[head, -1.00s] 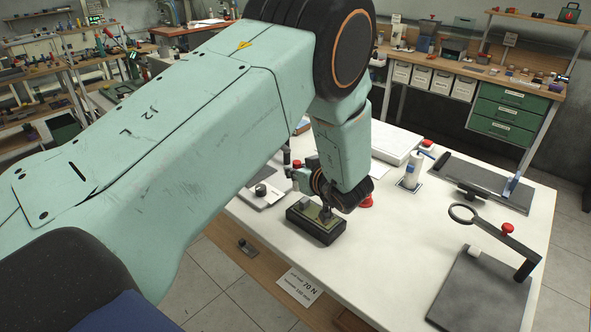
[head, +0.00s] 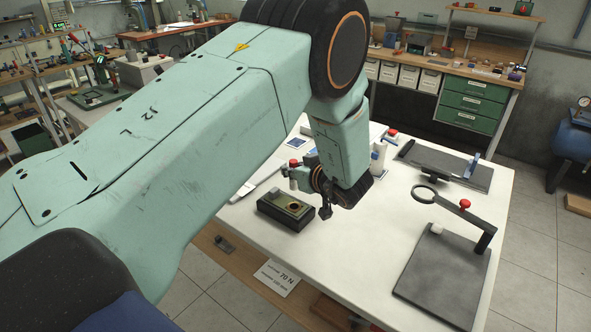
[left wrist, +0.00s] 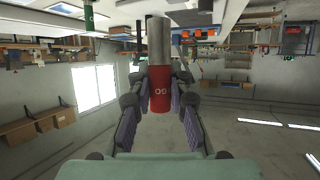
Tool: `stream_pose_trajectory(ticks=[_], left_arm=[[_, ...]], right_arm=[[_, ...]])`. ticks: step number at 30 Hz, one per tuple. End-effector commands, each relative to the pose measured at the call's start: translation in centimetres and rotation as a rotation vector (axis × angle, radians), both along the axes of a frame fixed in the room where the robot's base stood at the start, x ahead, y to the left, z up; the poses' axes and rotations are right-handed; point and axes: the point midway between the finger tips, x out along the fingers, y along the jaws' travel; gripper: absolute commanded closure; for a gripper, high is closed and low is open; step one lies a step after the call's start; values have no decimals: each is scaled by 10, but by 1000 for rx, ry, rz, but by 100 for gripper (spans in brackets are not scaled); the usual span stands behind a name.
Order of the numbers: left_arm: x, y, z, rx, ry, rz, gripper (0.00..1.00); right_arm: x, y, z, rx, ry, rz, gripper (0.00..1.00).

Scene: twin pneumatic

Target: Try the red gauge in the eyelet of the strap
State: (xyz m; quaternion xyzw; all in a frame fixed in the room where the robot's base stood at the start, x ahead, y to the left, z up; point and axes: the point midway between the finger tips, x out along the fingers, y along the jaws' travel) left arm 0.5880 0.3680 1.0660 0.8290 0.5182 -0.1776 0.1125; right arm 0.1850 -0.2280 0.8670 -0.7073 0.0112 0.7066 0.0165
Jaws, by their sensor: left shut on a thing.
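The red gauge (left wrist: 160,88) shows in the left wrist view, with a red body and a thick silver metal end pointing up in the picture. My left gripper (left wrist: 160,110) is shut on its red part, between ridged pads. My right gripper is not in view.
The white tabletop (head: 360,250) is clear right of the block.

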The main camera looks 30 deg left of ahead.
Motion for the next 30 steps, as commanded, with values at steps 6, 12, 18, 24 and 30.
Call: stream_pose_trajectory(ticks=[6,12,18,24,30], left_arm=[[0,-2,-18,1,0,-2,100],[0,-4,-32,1,0,-4,100],[0,-6,-45,1,1,-5,100],[0,-6,-55,1,0,-4,100],[0,-5,-56,1,-1,-4,100]], right_arm=[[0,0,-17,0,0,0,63],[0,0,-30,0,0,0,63],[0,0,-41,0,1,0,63],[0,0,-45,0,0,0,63],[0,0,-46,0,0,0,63]])
